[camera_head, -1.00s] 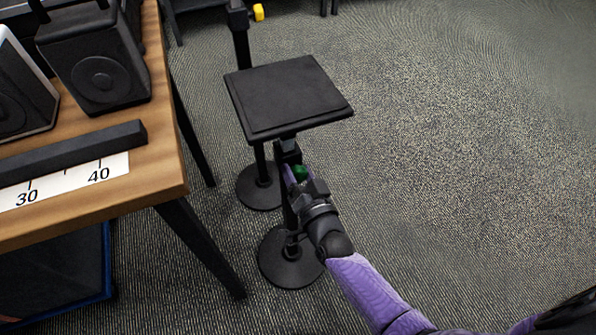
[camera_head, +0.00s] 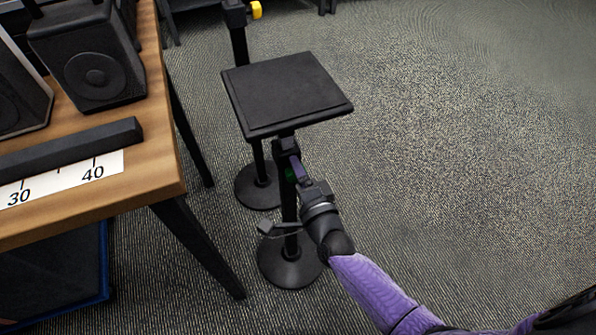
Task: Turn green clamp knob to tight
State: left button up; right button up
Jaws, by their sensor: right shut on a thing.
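The green clamp knob (camera_head: 289,175) is on the front black stand, just below its flat black top plate (camera_head: 285,95). Only a small dark green patch of it shows. My right gripper (camera_head: 293,170) reaches up to it from the lower right and is shut on the knob. The fingers hide most of the knob, so its turn position cannot be read. My left gripper is not in view.
The stand's round base (camera_head: 288,268) rests on the carpet. A second stand with a yellow knob (camera_head: 256,10) is behind. A wooden desk (camera_head: 150,165) with speakers (camera_head: 92,75) is at left. Carpet at right is clear.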

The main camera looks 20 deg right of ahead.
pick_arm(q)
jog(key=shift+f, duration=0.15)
pick_arm(e)
jog(key=shift+f+m, duration=0.15)
jog(key=shift+m, duration=0.55)
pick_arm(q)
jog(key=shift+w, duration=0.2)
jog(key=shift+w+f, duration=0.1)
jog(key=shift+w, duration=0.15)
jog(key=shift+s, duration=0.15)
pick_arm(e)
jog(key=o, duration=1.1)
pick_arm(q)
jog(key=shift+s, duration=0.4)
pick_arm(e)
jog(key=shift+o, duration=0.9)
jog(key=shift+s, duration=0.1)
